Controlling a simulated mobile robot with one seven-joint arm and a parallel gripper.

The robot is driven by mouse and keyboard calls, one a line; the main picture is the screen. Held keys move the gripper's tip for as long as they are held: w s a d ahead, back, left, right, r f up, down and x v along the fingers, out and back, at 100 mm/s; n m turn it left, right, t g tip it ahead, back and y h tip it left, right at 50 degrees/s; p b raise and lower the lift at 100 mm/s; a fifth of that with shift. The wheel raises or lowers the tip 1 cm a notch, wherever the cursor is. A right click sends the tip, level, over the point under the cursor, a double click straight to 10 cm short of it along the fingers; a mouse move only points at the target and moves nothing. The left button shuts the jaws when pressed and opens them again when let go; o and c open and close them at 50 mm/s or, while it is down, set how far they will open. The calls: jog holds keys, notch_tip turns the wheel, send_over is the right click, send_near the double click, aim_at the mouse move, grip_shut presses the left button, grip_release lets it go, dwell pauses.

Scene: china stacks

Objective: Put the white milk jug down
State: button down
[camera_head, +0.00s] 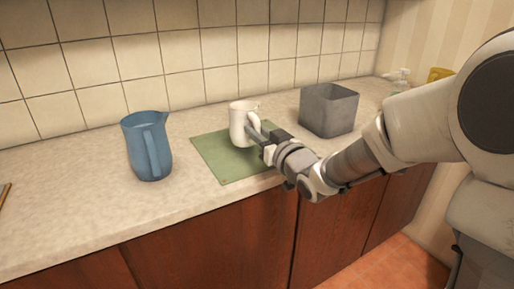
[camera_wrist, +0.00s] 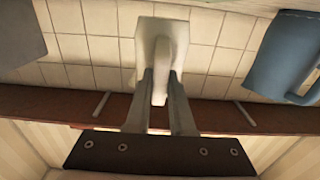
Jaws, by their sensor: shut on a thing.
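The white milk jug (camera_head: 239,121) is upright over the green mat (camera_head: 226,172) on the counter. I cannot tell whether its base touches the mat. My gripper (camera_head: 263,136) reaches in from the right and is shut on the jug's handle side. In the wrist view, the white milk jug (camera_wrist: 162,28) shows beyond my gripper (camera_wrist: 161,84), with its handle between the two fingers. The part of the mat behind the jug is hidden.
A blue jug (camera_head: 146,146) stands left of the mat. A grey open box (camera_head: 329,112) stands to the right, behind my arm. A yellow thing (camera_head: 438,74) is at the far right. The tiled wall closes off the back; the mat's front is bare.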

jog(key=shift+f+b, duration=0.6)
jog(key=shift+f, duration=1.1)
jog(key=shift+f, duration=0.2)
jog(key=c, duration=0.8)
grip_release()
jog(key=shift+r, duration=0.1)
jog(key=shift+s+d+r, duration=0.1)
jog(key=shift+d, duration=0.05)
jog(key=shift+v, duration=5.85)
